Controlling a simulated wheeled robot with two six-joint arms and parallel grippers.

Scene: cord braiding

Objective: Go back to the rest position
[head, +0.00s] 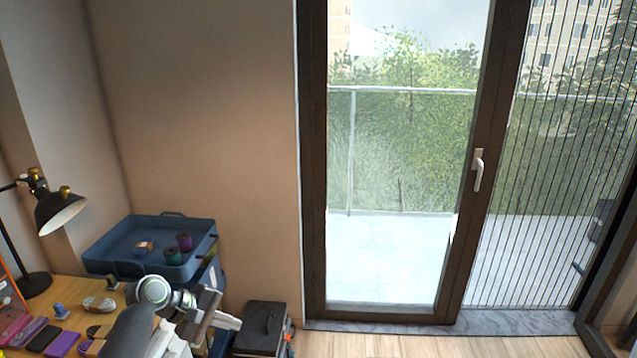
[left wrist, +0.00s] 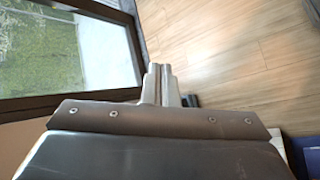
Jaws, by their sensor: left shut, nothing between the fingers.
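My left gripper (head: 228,321) shows in the head view at the bottom, to the right of the wooden table (head: 72,290). In the left wrist view its two fingers (left wrist: 162,72) lie side by side, shut with nothing between them, with the wooden floor behind. No cord shows at the gripper. My right gripper is not in either view.
A blue tray (head: 120,250) with spools stands at the table's back right. A black lamp (head: 62,212) stands at the left. A dark box (head: 262,325) stands low, just right of my gripper. The floor (head: 440,345) before the glass door (head: 400,180) is clear.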

